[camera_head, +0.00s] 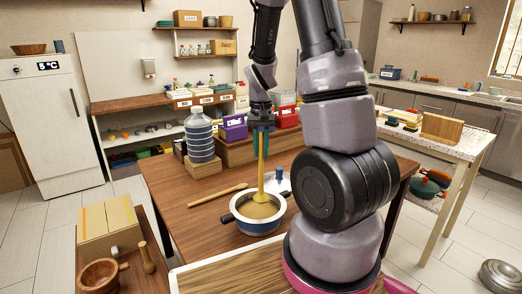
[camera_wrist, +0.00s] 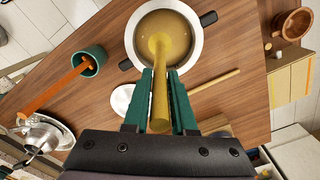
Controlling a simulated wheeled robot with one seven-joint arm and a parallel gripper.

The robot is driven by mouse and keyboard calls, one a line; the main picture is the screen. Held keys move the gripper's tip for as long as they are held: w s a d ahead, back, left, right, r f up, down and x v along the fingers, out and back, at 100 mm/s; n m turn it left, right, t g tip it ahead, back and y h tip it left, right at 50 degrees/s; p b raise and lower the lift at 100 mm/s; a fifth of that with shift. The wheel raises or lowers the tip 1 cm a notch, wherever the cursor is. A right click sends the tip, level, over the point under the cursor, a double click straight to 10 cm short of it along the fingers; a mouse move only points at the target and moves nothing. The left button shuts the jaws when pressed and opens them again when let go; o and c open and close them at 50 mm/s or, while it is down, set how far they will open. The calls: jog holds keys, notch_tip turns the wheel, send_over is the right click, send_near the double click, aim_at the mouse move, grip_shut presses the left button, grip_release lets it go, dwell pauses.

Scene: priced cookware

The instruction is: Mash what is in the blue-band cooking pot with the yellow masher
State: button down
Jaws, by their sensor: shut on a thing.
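The blue-band cooking pot (camera_head: 258,222) stands on the wooden table, with a tan mash inside. It also shows from above in the wrist view (camera_wrist: 195,20), with two dark handles. My gripper (camera_head: 262,133) is above the pot, pointing down. Its green fingers are shut on the yellow masher (camera_head: 262,162), which stands nearly upright. In the wrist view the masher (camera_wrist: 160,85) runs between the fingers (camera_wrist: 160,100) into the mash.
A wooden stick (camera_head: 218,195) lies left of the pot. A white and blue object (camera_head: 279,183) is just behind it. A large water bottle (camera_head: 199,135) stands at the back left. A green cup (camera_wrist: 90,62) shows in the wrist view. The table's left front is clear.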

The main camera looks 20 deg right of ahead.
jog(key=shift+r, duration=0.1)
jog(key=shift+r, duration=1.9)
jog(key=shift+s, duration=0.15)
